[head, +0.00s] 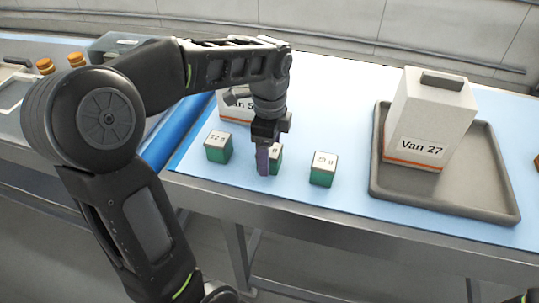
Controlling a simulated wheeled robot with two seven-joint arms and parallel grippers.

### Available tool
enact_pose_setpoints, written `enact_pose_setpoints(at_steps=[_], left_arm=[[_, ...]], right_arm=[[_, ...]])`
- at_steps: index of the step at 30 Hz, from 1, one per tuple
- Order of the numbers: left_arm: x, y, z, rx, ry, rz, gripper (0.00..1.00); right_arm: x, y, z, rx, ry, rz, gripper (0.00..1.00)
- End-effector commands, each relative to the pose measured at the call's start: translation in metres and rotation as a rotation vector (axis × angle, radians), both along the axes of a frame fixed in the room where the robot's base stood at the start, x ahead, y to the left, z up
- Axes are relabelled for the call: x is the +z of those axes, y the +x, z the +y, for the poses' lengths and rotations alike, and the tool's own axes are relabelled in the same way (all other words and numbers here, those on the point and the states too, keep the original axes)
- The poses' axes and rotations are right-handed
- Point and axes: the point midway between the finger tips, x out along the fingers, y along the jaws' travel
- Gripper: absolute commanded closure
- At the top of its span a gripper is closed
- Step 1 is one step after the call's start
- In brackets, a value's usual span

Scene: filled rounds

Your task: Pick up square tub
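Several small square tubs with green sides and white labelled tops stand on the pale blue table surface. The left tub (218,148) and the right tub (323,170) are in plain view. A middle tub (277,158) is partly hidden behind my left gripper (264,158). The gripper points down at this middle tub, with a finger in front of its left part. The other finger is not clear, so I cannot tell whether the gripper is closed on the tub. My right gripper is not in view.
A white box marked "Van 27" (429,120) stands on a grey tray (480,196) at right. Another white "Van" box (236,106) stands partly hidden behind my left arm. Orange-topped containers (76,60) are at upper left. Clear surface lies between the right tub and the tray.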

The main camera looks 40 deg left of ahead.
Motion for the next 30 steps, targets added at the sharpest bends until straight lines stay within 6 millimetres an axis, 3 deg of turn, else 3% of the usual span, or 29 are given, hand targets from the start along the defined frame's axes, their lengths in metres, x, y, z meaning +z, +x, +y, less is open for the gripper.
enact_pose_setpoints(at_steps=[16,30], left_arm=[[0.0001,0.0000,-0.0001,0.000,0.000,0.000,0.24],[0.0001,0.0000,-0.0001,0.000,0.000,0.000,0.62]], right_arm=[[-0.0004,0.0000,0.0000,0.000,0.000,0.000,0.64],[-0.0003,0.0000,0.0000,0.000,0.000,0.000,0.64]])
